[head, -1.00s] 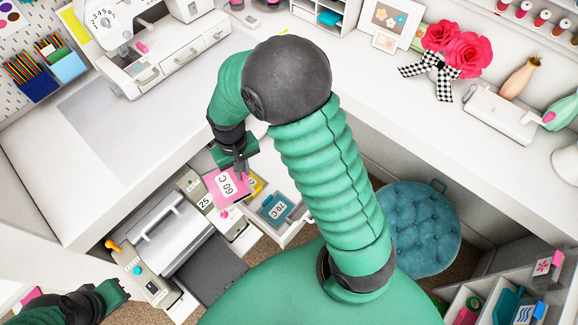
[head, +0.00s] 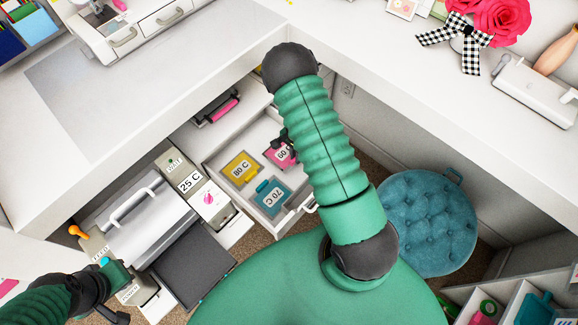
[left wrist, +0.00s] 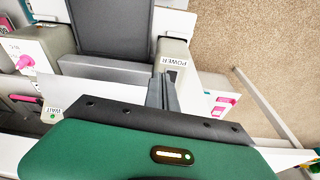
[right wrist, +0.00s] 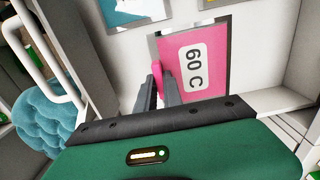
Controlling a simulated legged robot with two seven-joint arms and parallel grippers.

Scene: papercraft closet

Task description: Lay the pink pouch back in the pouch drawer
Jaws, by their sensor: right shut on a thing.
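The pink pouch (head: 279,156), labelled 60 C, is inside the open white pouch drawer (head: 217,160), at its right side. My right gripper (right wrist: 158,84) is shut on the pouch's pink tab. In the right wrist view the pouch (right wrist: 213,85) looks flat and close to the drawer floor; I cannot tell if it touches. In the head view my right arm hides part of it. A yellow pouch (head: 241,169) and a teal 70 C pouch (head: 270,199) lie in the drawer. My left gripper (left wrist: 162,93) looks shut and empty beside the press's POWER end.
A silver heat press (head: 130,215) with a 25 C dial panel (head: 200,190) stands left of the drawer. The white desk (head: 140,90) overhangs behind. A teal stool (head: 428,228) stands right of my right arm.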

